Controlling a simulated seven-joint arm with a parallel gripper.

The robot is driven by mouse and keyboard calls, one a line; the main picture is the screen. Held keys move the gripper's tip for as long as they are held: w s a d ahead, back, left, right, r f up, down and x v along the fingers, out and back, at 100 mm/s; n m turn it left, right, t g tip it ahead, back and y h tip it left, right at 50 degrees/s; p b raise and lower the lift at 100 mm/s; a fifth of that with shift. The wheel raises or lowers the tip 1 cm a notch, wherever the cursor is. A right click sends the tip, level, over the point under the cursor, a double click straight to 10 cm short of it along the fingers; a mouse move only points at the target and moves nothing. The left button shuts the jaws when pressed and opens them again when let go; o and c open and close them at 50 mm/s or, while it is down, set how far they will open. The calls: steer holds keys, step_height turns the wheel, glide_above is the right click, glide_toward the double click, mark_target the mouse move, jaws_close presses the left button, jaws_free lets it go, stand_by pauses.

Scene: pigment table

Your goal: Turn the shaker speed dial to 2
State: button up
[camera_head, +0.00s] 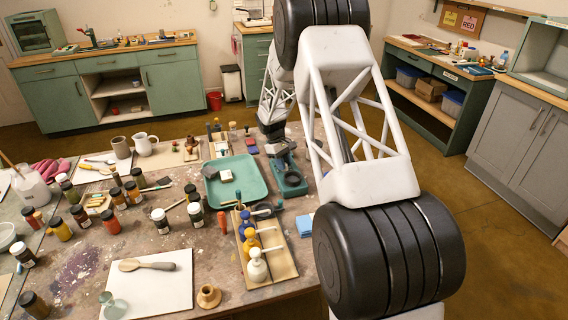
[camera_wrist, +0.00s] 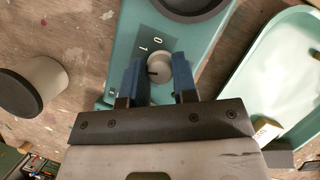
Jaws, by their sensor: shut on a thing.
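The shaker (camera_head: 291,184) is a teal unit with a dark round top, standing on the table's right side in the head view. In the wrist view its teal body (camera_wrist: 195,48) carries a grey label panel with the marks 0 and 1 readable. The round grey speed dial (camera_wrist: 160,63) sits beside this panel, with a dark line toward its left side. My gripper (camera_wrist: 157,72) has its blue fingers on either side of the dial and is shut on it. No 2 mark is readable; the left finger covers part of that area. The head view is too small to show the dial.
A teal tray (camera_head: 236,197) with a small white item lies left of the shaker; it also shows in the wrist view (camera_wrist: 253,75). A grey-beige cup (camera_wrist: 39,84) stands left of the gripper. A wooden bottle rack (camera_head: 283,268) stands nearer the front.

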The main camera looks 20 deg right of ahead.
steer(key=shift+n, duration=0.4)
steer(key=o, duration=0.9)
steer(key=shift+r, duration=0.1)
steer(key=shift+v, duration=3.8)
steer(key=shift+s+a, duration=0.1)
steer(key=shift+r, duration=0.1)
